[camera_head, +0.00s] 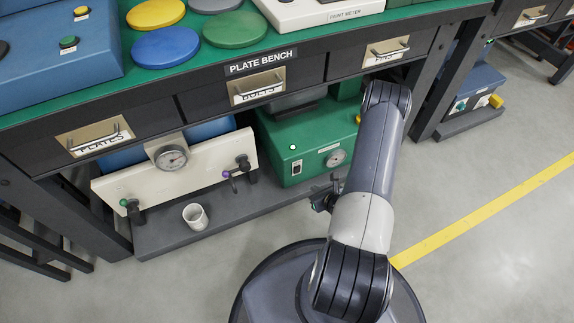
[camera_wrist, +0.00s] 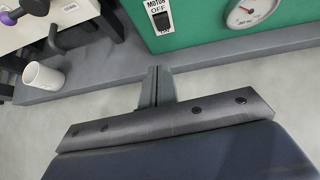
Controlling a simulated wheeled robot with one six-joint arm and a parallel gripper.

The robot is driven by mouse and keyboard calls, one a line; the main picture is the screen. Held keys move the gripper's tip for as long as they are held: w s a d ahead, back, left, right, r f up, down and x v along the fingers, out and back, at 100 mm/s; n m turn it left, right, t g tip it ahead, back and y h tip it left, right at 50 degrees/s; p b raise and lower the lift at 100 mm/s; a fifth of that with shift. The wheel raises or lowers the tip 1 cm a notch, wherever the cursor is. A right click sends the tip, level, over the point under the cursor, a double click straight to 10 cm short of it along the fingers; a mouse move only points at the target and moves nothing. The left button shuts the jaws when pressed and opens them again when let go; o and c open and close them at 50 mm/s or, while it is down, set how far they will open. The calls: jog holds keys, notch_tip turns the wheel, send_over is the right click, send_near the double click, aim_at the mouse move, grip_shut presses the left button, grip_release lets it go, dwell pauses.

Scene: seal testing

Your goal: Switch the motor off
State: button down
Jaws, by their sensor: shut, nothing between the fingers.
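The motor switch (camera_head: 297,168) is a small black rocker on a white plate on the front of a green box (camera_head: 313,140) under the bench. In the wrist view the switch (camera_wrist: 161,20) has "MOTOR" and "OFF" above it; the lettering below is hard to read. I cannot tell which way the rocker is tipped. A small lamp (camera_head: 293,147) above the switch looks lit, pale green. My gripper (camera_head: 322,200) is in front of the box, low and apart from it. In the wrist view its fingers (camera_wrist: 157,72) are together and empty, below the switch.
A dial gauge (camera_head: 335,157) is right of the switch. A cream panel (camera_head: 180,175) with a gauge and valve knobs stands left. A white cup (camera_head: 195,216) is on the grey lower shelf (camera_head: 235,210). The bench with drawers overhangs the box. Floor in front is clear.

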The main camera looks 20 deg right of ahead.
jog(key=shift+w+d+f+m+h, duration=0.2)
jog(key=shift+f+m+h, duration=0.1)
jog(key=shift+f, duration=0.25)
jog(key=b, duration=0.4)
send_near(298, 170)
jog(key=w+f, duration=0.3)
jog(key=f, duration=0.1)
jog(key=shift+w+a+r, duration=0.1)
jog(key=shift+w+a, duration=0.05)
jog(key=shift+w, duration=0.7)
jog(key=shift+b, duration=0.3)
